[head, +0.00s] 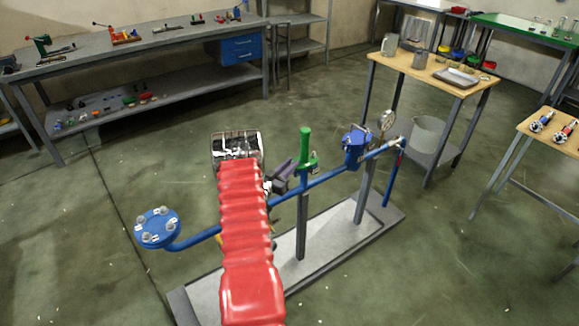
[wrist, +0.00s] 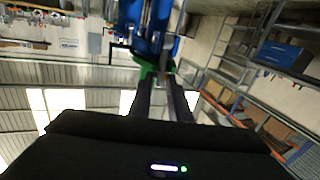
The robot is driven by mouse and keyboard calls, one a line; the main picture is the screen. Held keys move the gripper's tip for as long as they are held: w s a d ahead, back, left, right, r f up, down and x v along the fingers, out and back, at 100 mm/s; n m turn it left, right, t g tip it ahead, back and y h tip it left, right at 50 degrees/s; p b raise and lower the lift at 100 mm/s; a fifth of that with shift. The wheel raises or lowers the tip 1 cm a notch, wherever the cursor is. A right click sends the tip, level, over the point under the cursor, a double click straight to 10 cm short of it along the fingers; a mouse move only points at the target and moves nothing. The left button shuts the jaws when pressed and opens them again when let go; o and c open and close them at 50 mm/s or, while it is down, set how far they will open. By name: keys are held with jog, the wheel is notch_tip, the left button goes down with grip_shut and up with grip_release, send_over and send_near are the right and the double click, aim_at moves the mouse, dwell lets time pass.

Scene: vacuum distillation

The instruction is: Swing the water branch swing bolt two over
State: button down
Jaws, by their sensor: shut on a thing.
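My gripper (head: 292,168) reaches from the end of my red-sleeved arm to the green upright fitting (head: 305,147) on the blue pipe. In the wrist view its two dark fingers (wrist: 163,82) meet a green part (wrist: 147,70) at their tips. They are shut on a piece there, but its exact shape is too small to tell. A blue lidded body (head: 355,147) stands further right on the pipe; blue parts (wrist: 150,28) also show beyond the fingertips in the wrist view. I cannot tell which piece is swing bolt two.
A blue flange (head: 157,228) with several bolts ends the pipe at left. A pressure gauge (head: 387,122) stands at the pipe's right end. The pipe rests on posts over a grey base frame (head: 335,262). Wooden-topped tables (head: 405,66) are at right; the floor around is clear.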

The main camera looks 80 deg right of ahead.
jog(key=shift+d, duration=0.1)
jog(key=shift+s+d+r+m+t+y, duration=0.2)
jog(key=shift+d+t+y, duration=0.1)
jog(key=shift+y, duration=0.3)
jog(key=shift+s+d+r+m+t+y, duration=0.1)
jog(key=shift+s+d+m+t+y, duration=0.15)
jog(key=shift+y, duration=0.35)
jog(key=shift+a, duration=0.1)
jog(key=c, duration=1.9)
grip_release()
jog(key=v, duration=1.4)
jog(key=shift+f, duration=0.2)
